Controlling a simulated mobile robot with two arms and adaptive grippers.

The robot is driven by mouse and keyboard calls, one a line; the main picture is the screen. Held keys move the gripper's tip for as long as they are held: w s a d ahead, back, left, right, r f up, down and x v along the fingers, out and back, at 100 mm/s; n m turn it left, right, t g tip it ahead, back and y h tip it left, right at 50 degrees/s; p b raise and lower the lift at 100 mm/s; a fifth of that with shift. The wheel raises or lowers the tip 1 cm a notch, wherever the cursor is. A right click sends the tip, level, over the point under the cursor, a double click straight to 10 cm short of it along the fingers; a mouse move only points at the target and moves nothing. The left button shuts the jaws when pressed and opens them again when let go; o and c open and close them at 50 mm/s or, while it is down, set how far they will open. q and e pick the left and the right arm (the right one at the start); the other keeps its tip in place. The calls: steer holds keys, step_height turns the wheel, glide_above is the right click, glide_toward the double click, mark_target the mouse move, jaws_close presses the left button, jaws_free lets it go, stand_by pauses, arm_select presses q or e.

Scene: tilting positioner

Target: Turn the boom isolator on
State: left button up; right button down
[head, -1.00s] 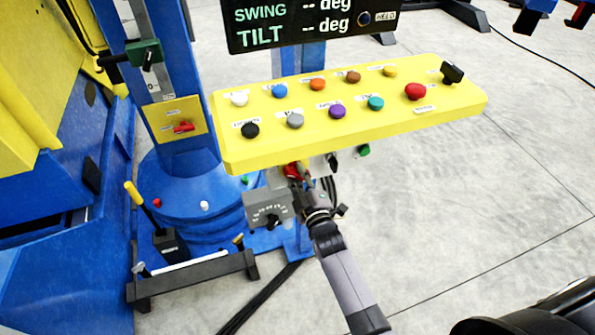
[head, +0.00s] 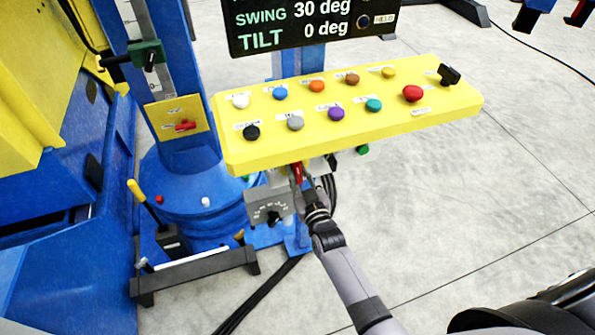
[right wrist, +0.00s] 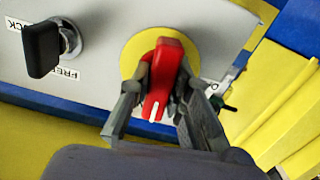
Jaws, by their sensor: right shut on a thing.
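A red rotary handle (right wrist: 163,80) on a round yellow plate (right wrist: 130,62) is mounted on a light panel in the right wrist view. The handle carries a white mark at its end. My right gripper (right wrist: 165,92) is shut on it, with one finger on each side. In the head view the red handle (head: 298,172) shows partly below the yellow button console, with my right gripper (head: 304,185) at it. Its label is mostly hidden in the wrist view, so I cannot read its on and off marks. My left gripper is not in view.
The yellow console (head: 445,108) with coloured buttons overhangs my right gripper. A grey dial box (head: 268,204) is close on its left. A black knob (right wrist: 42,48) is beside the red handle.

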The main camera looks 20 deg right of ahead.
steer(key=shift+m, duration=0.5)
steer(key=shift+f, duration=0.1)
steer(key=c, duration=1.5)
jaws_free()
steer(key=s, duration=1.2)
steer(key=shift+d, duration=0.2)
